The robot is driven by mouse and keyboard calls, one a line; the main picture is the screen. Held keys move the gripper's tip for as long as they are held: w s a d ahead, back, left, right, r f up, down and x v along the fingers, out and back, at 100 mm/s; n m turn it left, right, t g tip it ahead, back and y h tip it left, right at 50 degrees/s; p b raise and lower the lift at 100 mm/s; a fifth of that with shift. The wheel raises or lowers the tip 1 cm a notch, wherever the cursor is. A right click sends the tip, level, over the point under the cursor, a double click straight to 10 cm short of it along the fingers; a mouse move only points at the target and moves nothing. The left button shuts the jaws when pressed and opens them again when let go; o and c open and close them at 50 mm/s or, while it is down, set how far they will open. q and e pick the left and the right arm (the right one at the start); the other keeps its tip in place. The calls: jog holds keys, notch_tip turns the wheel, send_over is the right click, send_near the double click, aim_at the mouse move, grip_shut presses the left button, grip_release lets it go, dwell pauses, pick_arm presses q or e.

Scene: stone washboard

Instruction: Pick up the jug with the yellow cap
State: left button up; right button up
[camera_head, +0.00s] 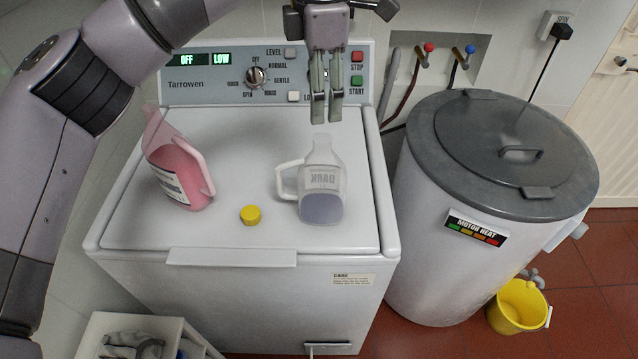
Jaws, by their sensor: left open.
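Two jugs stand on the white washing machine lid. The pink jug (178,172) is at the left, with its handle toward the right. The clear jug (322,188) with blue-grey liquid and dark lettering is at the right, with its handle toward the left. A yellow cap (250,215) lies on the lid between them, apart from both; I cannot tell which jug it belongs to. My left gripper (326,112) points down in front of the control panel, above and behind the clear jug. Its fingers are close together with a narrow gap, open and empty. My right gripper is not in view.
The washing machine's control panel (215,90) rises behind the lid. A grey-lidded drum (430,240) stands to the right, with a yellow bucket (520,308) on the floor beside it. A white bin (110,325) stands at the front left. The lid's front right is clear.

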aim_at(322, 138)
pick_arm(q)
notch_tip(322, 138, down, 3)
jog(key=shift+a+r+p, duration=0.1)
jog(key=shift+p, duration=0.2)
jog(key=shift+f, duration=0.6)
jog(key=shift+f+p, duration=0.25)
jog(key=shift+p, duration=0.1)
notch_tip(322, 138, down, 4)
jog(key=shift+r+p, duration=0.15)
jog(key=shift+p, duration=0.75)
jog(key=shift+d+f, duration=0.2)
jog(key=shift+f, duration=0.3)
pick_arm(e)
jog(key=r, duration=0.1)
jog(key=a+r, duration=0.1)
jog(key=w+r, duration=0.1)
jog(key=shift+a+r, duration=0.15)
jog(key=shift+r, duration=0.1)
